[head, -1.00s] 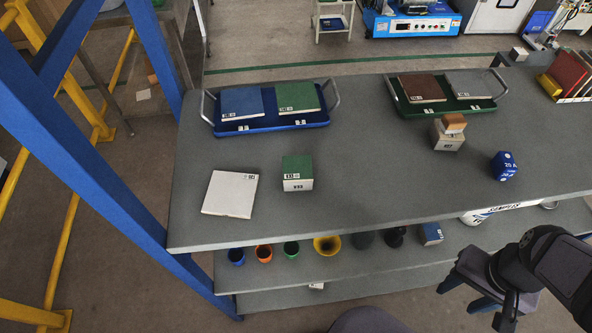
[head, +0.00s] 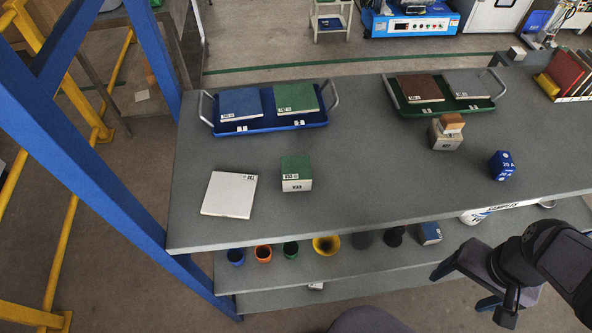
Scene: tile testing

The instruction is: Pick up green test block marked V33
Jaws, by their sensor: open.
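The green test block (head: 296,167) stands on the grey tabletop in the head view, left of the middle. Its top is green and its front has a pale label; the marking looks like V33 but is small. My gripper (head: 458,283) is at the lower right, beyond the table's front edge and well apart from the block. Its jaws are open and nothing shows between them.
A white tile (head: 229,194) lies left of the block. A blue tray (head: 270,127) and a green tray (head: 440,108) hold tiles behind. A pale block with an orange piece (head: 445,140) and a blue block (head: 502,165) stand right. Several cups (head: 327,244) sit on the lower shelf.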

